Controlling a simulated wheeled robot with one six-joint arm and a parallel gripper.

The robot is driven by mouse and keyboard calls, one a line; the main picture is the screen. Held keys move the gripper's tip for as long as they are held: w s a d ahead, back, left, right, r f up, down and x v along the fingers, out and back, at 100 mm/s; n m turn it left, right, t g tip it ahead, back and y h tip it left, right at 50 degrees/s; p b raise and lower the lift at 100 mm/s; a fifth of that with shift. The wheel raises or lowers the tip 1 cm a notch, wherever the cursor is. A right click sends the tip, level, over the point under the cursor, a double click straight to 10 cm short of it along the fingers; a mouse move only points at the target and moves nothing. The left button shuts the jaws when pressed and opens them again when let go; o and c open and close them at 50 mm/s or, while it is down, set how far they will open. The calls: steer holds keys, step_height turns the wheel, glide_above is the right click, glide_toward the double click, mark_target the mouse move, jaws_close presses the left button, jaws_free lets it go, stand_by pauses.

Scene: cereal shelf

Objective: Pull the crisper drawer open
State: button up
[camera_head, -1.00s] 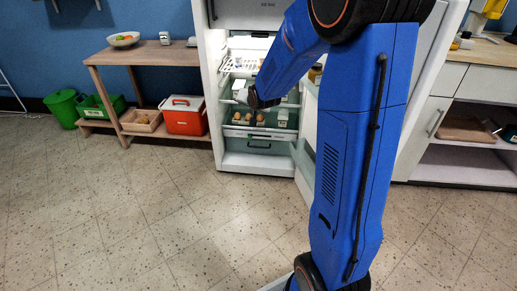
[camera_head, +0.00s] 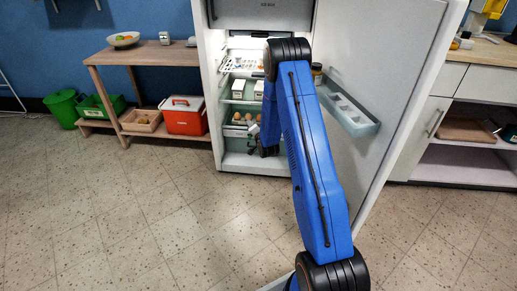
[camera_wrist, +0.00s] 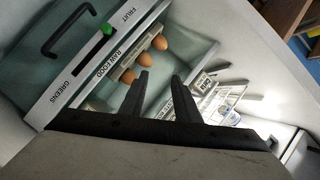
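The crisper drawer (camera_wrist: 58,42) shows at the upper left of the wrist view, with a dark bar handle (camera_wrist: 70,30). Its pale label strip reads FRUIT and GREENS, with a green slider knob (camera_wrist: 107,29). In the head view the drawer (camera_head: 236,144) is at the bottom of the open fridge, partly hidden by my arm, and looks shut. My gripper (camera_wrist: 160,78) is open, with nothing between its fingers. Its fingers point toward the egg shelf, and the handle lies apart from them, to the upper left. The fingertips are unclear in the head view.
Eggs (camera_wrist: 144,58) sit on the shelf labelled RAW FOOD, beside white cartons (camera_wrist: 203,88) near my right finger. The fridge door (camera_head: 385,75) stands open at right, its bin (camera_head: 350,113) close to my arm. Floor (camera_head: 180,220) is clear in front.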

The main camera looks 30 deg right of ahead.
steer(key=s+d+f+m+t+h, duration=0.1)
steer(key=s+f+m, duration=0.15)
steer(key=f, duration=0.65)
steer(key=s+d+f+m+t, duration=0.15)
steer(key=s+f, duration=0.25)
steer(key=f, duration=0.4)
steer(key=s+d+f+m+t+h, duration=0.1)
steer(key=s+d+f+m+t, duration=0.15)
steer(key=f, duration=0.65)
steer(key=shift+n+g, duration=0.35)
steer(key=shift+g, duration=0.15)
steer(key=x, duration=1.1)
steer(key=a+x, duration=0.1)
steer(key=x, duration=0.4)
steer(key=shift+w+r, duration=0.2)
steer(key=shift+r, duration=0.1)
jaws_close()
